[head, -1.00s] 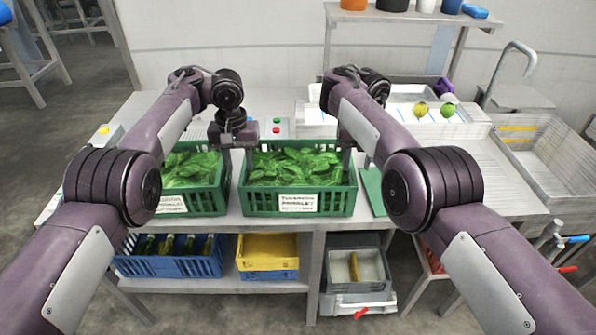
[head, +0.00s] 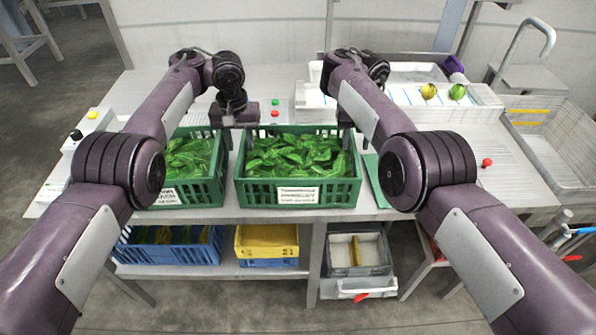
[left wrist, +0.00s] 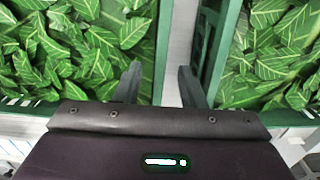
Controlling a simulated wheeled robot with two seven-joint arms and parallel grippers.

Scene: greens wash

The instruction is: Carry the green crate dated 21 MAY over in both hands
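Two green crates filled with leafy greens stand side by side on the worktop: the left crate (head: 205,190) and the right crate (head: 340,190). Each has a white front label; I cannot read a date on either. My left gripper (head: 235,117) is over the narrow gap between them, at their far part. In the left wrist view its two fingers (left wrist: 160,82) are apart with nothing held.
A white tray and two round fruits (head: 443,92) are at the back right, a wire sink basket (head: 550,150) at the far right. Blue (head: 170,250) and yellow (head: 267,240) crates sit below.

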